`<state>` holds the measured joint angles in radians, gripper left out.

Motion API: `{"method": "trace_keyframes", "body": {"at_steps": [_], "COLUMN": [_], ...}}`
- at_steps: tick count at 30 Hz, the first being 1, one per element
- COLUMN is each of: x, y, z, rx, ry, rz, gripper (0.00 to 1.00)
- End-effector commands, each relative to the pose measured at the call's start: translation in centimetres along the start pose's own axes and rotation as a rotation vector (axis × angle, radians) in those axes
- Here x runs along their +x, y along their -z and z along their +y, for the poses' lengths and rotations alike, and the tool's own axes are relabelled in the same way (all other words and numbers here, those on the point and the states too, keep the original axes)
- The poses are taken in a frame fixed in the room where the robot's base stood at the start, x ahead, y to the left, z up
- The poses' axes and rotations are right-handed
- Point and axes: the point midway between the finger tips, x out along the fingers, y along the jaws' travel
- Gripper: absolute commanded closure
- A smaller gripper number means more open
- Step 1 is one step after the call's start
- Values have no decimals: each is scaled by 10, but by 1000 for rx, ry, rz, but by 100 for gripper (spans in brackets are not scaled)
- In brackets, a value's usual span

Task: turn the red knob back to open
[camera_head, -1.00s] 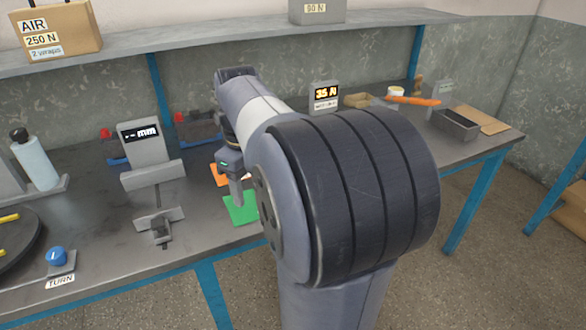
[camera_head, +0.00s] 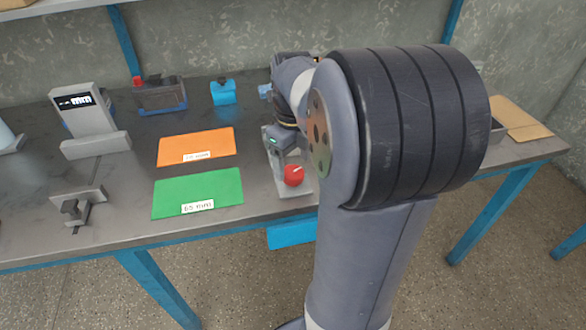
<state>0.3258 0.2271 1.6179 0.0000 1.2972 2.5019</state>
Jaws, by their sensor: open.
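The red knob (camera_head: 293,175) is round with a pale mark on top. It sits on a small grey base (camera_head: 296,191) near the front edge of the bench, right of the green mat. My gripper (camera_head: 276,155) points down just behind and to the left of the knob, apart from it as far as I can see. It is open and holds nothing that I can see. Its fingertips are small and partly hidden, and my arm covers the area right of the knob.
A green mat (camera_head: 198,194) and an orange mat (camera_head: 196,147) lie to the left. A grey gauge with a display (camera_head: 82,112), a small grey clamp (camera_head: 78,207) and a blue block (camera_head: 223,93) stand on the bench. A blue box (camera_head: 291,234) hangs below the front edge.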

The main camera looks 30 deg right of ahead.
Motion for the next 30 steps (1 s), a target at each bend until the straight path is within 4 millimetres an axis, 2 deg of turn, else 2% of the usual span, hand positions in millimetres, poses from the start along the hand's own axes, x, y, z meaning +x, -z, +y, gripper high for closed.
{"method": "trace_keyframes", "body": {"at_steps": [1, 6, 15, 30], "x": [9, 21, 22, 22], "y": [0, 0, 0, 0], "z": [0, 0, 0, 0], "rx": [0, 0, 0, 0], "ry": [-1, 0, 0, 0], "rz": [1, 0, 0, -1], "gripper": [32, 32, 32, 72]}}
